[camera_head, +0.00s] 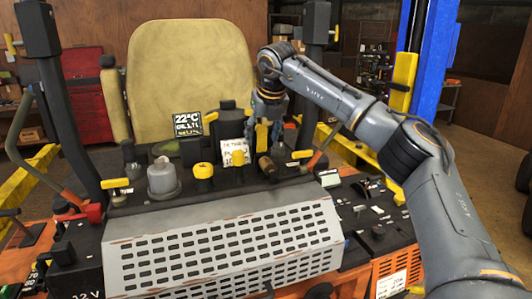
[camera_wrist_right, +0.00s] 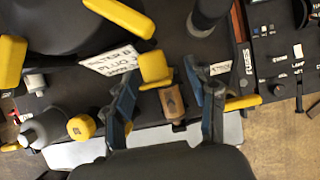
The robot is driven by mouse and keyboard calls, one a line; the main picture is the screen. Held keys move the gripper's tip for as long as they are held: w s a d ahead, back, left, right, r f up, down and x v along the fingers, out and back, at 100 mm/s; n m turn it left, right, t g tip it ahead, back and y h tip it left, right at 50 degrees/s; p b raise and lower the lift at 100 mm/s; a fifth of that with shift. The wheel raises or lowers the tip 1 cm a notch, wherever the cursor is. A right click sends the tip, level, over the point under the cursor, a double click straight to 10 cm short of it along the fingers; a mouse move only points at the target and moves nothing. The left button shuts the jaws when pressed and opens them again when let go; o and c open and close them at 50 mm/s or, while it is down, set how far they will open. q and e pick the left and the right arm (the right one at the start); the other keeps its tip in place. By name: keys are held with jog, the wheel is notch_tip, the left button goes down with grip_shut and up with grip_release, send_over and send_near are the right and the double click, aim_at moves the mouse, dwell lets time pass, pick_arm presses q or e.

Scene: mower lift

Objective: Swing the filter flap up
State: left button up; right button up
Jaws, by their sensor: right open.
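A grey slotted panel (camera_head: 225,243), which may be the filter flap, slopes down across the front of the dark mower deck. Part of a pale panel (camera_wrist_right: 72,153) shows at the bottom of the right wrist view. My right gripper (camera_head: 268,122) is over the back of the deck, behind the panel. In the wrist view the right gripper (camera_wrist_right: 161,72) is open, its blue-grey fingers apart. A yellow tab (camera_wrist_right: 155,66) and a brown block (camera_wrist_right: 172,103) appear between them; I cannot tell whether they touch. My left gripper is not in view.
A yellow seat (camera_head: 190,65) stands behind the deck. A grey cylinder (camera_head: 162,178), a yellow knob (camera_head: 203,171) and a white label (camera_head: 233,178) crowd the deck. Dark posts (camera_head: 313,60) rise on both sides. A blue lift column (camera_head: 438,50) stands at the right.

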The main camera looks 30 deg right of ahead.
aim_at(261, 126)
notch_tip(261, 126, up, 4)
jog(key=p, duration=0.2)
jog(key=shift+r+p, duration=0.1)
jog(key=shift+p, duration=0.3)
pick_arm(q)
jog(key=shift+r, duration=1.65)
pick_arm(e)
jog(key=shift+r, duration=1.05)
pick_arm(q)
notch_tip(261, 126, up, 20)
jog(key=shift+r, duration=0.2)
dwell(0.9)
pick_arm(e)
jog(key=shift+r, duration=1.35)
dwell(1.2)
